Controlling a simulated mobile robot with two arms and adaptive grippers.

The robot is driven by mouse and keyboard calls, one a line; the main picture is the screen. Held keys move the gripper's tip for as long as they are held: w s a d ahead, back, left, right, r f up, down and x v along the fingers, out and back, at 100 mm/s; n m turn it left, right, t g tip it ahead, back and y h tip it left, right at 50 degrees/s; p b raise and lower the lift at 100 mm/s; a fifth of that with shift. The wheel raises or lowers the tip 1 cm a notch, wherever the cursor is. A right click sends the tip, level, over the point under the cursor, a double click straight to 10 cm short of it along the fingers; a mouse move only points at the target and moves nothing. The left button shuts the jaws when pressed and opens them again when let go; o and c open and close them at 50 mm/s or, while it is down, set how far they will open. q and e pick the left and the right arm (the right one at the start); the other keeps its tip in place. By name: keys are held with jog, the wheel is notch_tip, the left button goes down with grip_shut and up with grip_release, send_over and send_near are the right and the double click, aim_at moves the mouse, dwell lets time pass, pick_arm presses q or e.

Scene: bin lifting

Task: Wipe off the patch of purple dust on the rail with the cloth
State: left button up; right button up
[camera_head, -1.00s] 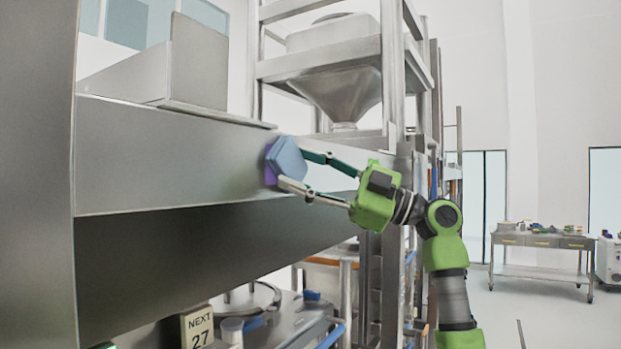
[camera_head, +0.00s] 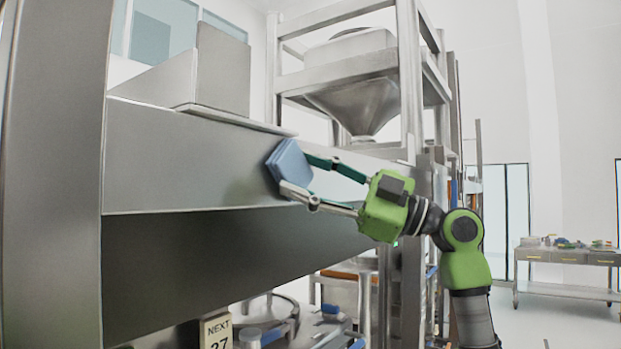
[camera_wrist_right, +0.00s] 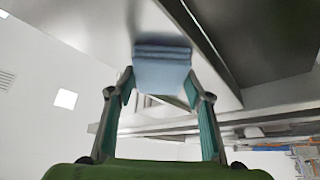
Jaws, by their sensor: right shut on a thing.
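The rail (camera_head: 175,165) is a broad grey metal beam running across the left half of the head view. My right gripper (camera_head: 298,176) is shut on a folded blue cloth (camera_head: 287,165), which is pressed up against the rail's face near its upper edge. The cloth also shows between the fingers in the right wrist view (camera_wrist_right: 162,72). I see no purple dust now; the part of the rail behind the cloth is hidden. A faint dark shade lies on the rail just left of the cloth. My left gripper is not in view.
A steel frame with a hopper (camera_head: 360,105) stands behind the rail. A work table (camera_head: 567,257) stands far right on open floor.

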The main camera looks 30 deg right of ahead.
jog(key=shift+s+d+f+b, duration=0.15)
jog(key=shift+s+d+b, duration=0.15)
jog(key=shift+s+b, duration=0.4)
jog(key=shift+s+d+b, duration=0.15)
jog(key=shift+s+d, duration=0.1)
jog(key=shift+s, duration=0.4)
jog(key=shift+s+d+b, duration=0.15)
jog(key=shift+s+d, duration=0.15)
jog(key=shift+s, duration=0.4)
jog(key=shift+s+d+b, duration=0.15)
jog(key=shift+s+d, duration=0.1)
jog(key=shift+s, duration=0.4)
jog(key=s, duration=0.1)
jog(key=s+d+b, duration=0.1)
jog(key=shift+s+d, duration=0.1)
jog(key=shift+s, duration=0.3)
jog(key=shift+w, duration=0.1)
jog(key=shift+w+a+f, duration=0.25)
jog(key=shift+w+a, duration=0.2)
jog(key=shift+w, duration=0.6)
jog(key=shift+w+a+f, duration=0.25)
jog(key=shift+w+a, duration=0.2)
jog(key=shift+w, duration=0.55)
jog(key=shift+w+a+f, duration=0.25)
jog(key=shift+w+a, duration=0.2)
jog(key=shift+w, duration=0.6)
